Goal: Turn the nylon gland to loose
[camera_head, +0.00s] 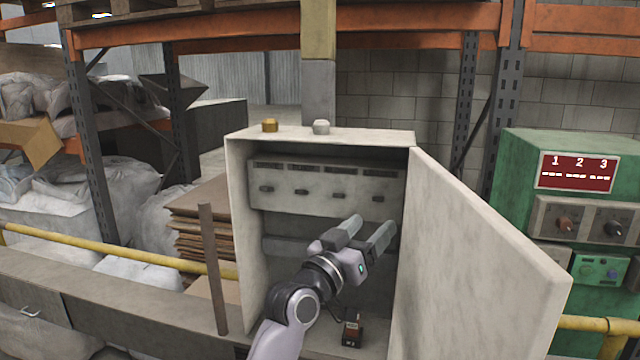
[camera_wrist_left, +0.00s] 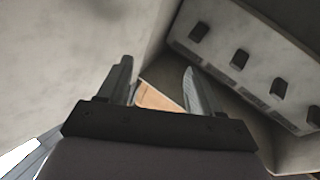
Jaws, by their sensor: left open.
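A pale grey-white gland (camera_head: 321,127), which looks like the nylon one, stands upright on top of the open cabinet (camera_head: 372,136). A brass-coloured gland (camera_head: 270,125) stands to its left on the same top. My left gripper (camera_head: 370,229) is open with nothing between its fingers. It is at the cabinet's open front, well below both glands. The left wrist view shows the two spread fingers (camera_wrist_left: 157,70) near a cabinet wall, and neither gland is visible there. My right gripper is not in view.
The cabinet door (camera_head: 480,250) stands open to the right. A panel with several switches (camera_head: 325,185) is inside, and it also shows in the wrist view (camera_wrist_left: 240,60). A small black device (camera_head: 352,330) sits low in the cabinet. A green control box (camera_head: 560,170) stands at right.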

